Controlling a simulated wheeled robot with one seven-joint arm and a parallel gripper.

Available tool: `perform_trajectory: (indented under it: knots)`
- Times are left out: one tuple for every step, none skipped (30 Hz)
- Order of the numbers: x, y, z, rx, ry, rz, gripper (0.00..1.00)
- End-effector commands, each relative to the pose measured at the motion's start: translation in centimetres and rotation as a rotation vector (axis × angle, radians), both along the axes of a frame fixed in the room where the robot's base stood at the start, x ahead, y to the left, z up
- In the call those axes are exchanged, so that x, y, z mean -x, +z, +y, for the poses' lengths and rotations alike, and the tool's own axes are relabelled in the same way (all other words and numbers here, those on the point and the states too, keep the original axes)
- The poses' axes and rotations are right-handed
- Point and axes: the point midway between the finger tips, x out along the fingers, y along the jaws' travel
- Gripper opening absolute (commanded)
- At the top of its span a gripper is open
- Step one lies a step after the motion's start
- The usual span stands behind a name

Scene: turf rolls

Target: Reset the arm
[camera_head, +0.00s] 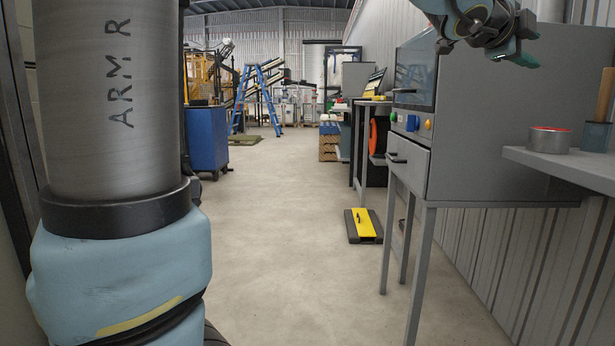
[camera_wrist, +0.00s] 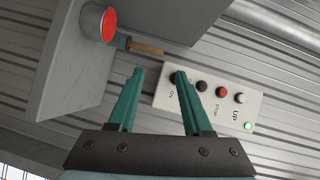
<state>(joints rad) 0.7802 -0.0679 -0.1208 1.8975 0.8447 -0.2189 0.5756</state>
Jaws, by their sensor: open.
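My gripper (camera_wrist: 159,73) shows its two teal fingers in the wrist view, spread apart with nothing between them. In the head view the end of my arm (camera_head: 490,25) is high at the upper right, in front of the grey cabinet, with one teal finger visible. In the wrist view the right fingertip appears near a white button panel (camera_wrist: 222,108) on the ribbed wall; I cannot tell if it touches. The panel has black, red and white buttons, lettering such as ON, STOP and UP, and a lit green lamp (camera_wrist: 248,125).
A grey shelf (camera_head: 575,168) at right holds a red-topped tin (camera_head: 549,139) and a blue pot (camera_head: 597,136) with a wooden handle. A grey cabinet (camera_head: 500,120) stands on legs. A yellow-black block (camera_head: 363,225) lies on the floor. The middle aisle is clear.

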Motion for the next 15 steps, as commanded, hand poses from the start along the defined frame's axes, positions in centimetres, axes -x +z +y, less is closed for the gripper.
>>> perform_trajectory:
  knots:
    - [-1.1,-1.1,0.8,-0.007,0.034,0.035,0.5]
    - [-1.7,-1.8,1.4,-0.009,0.055,0.06,0.5]
    - [-2.5,-2.7,2.1,-0.01,0.083,0.092,0.5]
    - [-3.2,-3.5,2.7,-0.014,0.107,0.118,0.5]
    - [-3.9,-4.3,3.4,-0.015,0.134,0.148,0.5]
    - [-4.8,-5.4,4.3,-0.016,0.169,0.185,0.5]
    - [-5.6,-6.6,5.3,-0.019,0.204,0.224,0.5]
    - [-6.4,-7.6,6.2,-0.02,0.236,0.258,0.5]
    - [-7.5,-9.3,7.9,-0.022,0.292,0.316,0.5]
    - [-8.3,-10.6,9.1,-0.019,0.335,0.361,0.5]
    - [-9.0,-12.1,10.6,-0.019,0.383,0.41,0.5]
    - [-9.9,-14.1,12.6,-0.016,0.449,0.479,0.5]
    - [-10.5,-15.5,14.1,-0.012,0.499,0.528,0.5]
    - [-10.9,-17.0,15.7,-0.009,0.549,0.58,0.5]
    - [-11.4,-19.0,17.8,-0.002,0.618,0.649,0.5]
